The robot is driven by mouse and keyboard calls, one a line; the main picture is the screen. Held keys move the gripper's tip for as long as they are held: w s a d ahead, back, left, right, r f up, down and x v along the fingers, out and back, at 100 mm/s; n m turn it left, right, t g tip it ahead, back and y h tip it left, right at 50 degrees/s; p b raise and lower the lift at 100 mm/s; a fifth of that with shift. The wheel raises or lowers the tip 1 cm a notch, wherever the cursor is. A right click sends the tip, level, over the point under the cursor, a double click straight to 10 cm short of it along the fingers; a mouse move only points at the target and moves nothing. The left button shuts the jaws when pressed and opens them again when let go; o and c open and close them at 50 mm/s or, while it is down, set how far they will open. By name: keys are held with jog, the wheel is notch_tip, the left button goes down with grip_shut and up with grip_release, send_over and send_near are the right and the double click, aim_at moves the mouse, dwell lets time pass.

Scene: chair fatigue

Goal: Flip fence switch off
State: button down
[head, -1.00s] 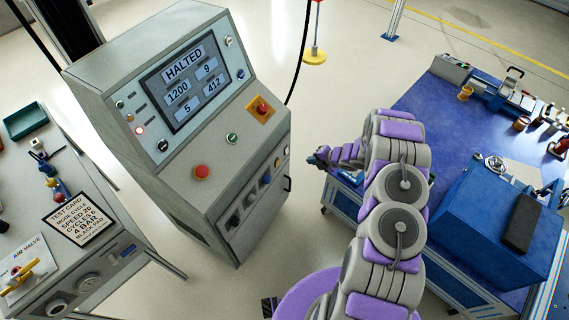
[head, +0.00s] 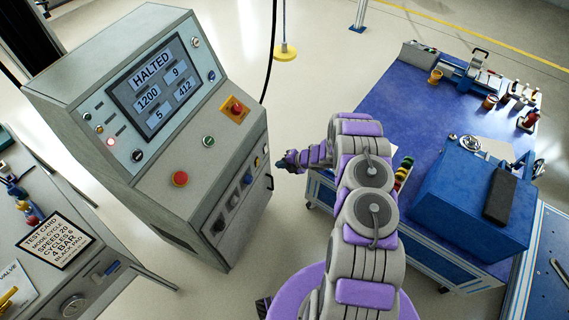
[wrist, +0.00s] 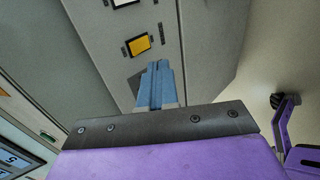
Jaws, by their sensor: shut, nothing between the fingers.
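The grey control console (head: 160,120) stands left of my arm in the head view, its screen reading HALTED. Its lower front panel (head: 235,205) carries several small dark switches and a yellow element; their labels are too small to read, so I cannot tell which is the fence switch. My gripper (head: 281,163) is just right of this panel, apparently apart from it. In the wrist view, my gripper's blue fingers (wrist: 155,68) are shut and empty, pointing toward the panel. A yellow square (wrist: 138,45) and a white one lie beyond them. A dark patch beside the fingertips is partly hidden.
A red button (head: 180,178) and a red knob on a yellow plate (head: 236,108) sit on the console's sloped top. A blue workbench (head: 370,105) with a blue box stands right. A bench with a test card (head: 55,238) is at left. Open floor lies between.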

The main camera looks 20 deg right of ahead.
aim_at(258, 163)
jog(key=w+a+f, duration=0.1)
jog(key=a, duration=0.1)
jog(key=w+a+f+b, duration=0.1)
jog(key=w+a, duration=0.1)
jog(key=w+a+f+b, duration=0.1)
jog(key=w+a, duration=0.1)
jog(key=shift+w, duration=0.2)
